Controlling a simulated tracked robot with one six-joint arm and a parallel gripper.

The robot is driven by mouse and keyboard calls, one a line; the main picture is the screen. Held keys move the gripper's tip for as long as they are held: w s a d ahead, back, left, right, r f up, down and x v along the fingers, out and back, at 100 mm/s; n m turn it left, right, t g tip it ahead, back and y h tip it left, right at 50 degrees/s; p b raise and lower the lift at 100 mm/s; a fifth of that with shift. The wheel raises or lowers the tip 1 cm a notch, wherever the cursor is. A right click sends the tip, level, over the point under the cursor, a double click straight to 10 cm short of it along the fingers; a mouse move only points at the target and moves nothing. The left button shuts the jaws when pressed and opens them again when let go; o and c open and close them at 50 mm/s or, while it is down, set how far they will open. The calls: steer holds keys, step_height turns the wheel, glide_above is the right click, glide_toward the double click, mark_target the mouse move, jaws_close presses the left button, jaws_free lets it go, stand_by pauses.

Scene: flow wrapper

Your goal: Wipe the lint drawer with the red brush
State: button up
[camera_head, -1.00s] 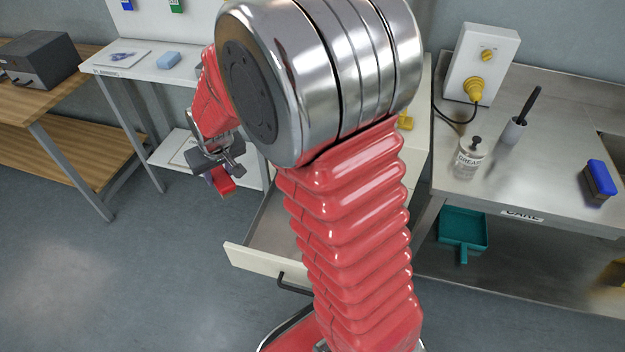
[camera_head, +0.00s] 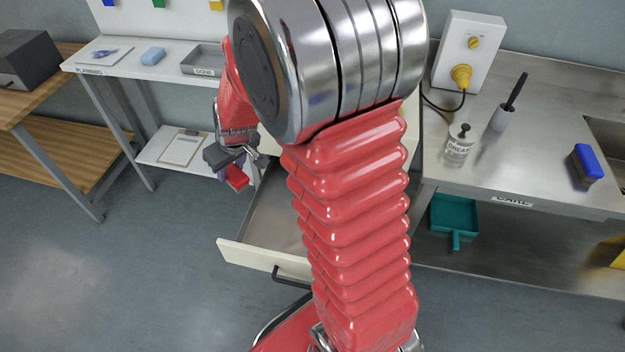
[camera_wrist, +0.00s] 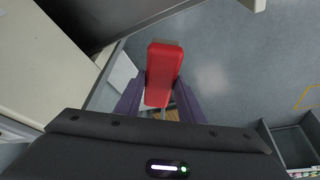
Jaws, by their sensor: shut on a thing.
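My gripper (camera_head: 230,170) is shut on the red brush (camera_head: 237,178) and holds it in the air, left of the open lint drawer. In the wrist view the brush (camera_wrist: 163,72) sits between the two purple-grey fingers, its red back toward the camera. The lint drawer (camera_head: 240,253) stands pulled out, with a pale front and a dark handle. Its grey inside shows to the left of my arm, and my arm hides its right part.
A steel bench on the right holds a grease bottle (camera_head: 460,145), a black-handled brush in a cup (camera_head: 501,119) and a blue brush (camera_head: 586,163). A teal dustpan (camera_head: 453,215) is below. A white shelf (camera_head: 130,68) with a grey tray (camera_head: 204,60) stands behind the gripper. Floor at left is clear.

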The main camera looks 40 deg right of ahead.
steer(key=s+d+f+n+y, duration=0.1)
steer(key=s+d+f+n, duration=0.1)
steer(key=s+d, duration=0.4)
steer(key=s+d+f+n+g+y, duration=0.1)
steer(key=s+d+f+n, duration=0.2)
steer(key=d, duration=0.8)
steer(key=s+n, duration=0.2)
steer(key=s, duration=0.1)
steer(key=shift+s+f+y, duration=0.3)
steer(key=shift+s+f, duration=0.05)
steer(key=shift+s, duration=0.05)
steer(key=shift+f, duration=0.15)
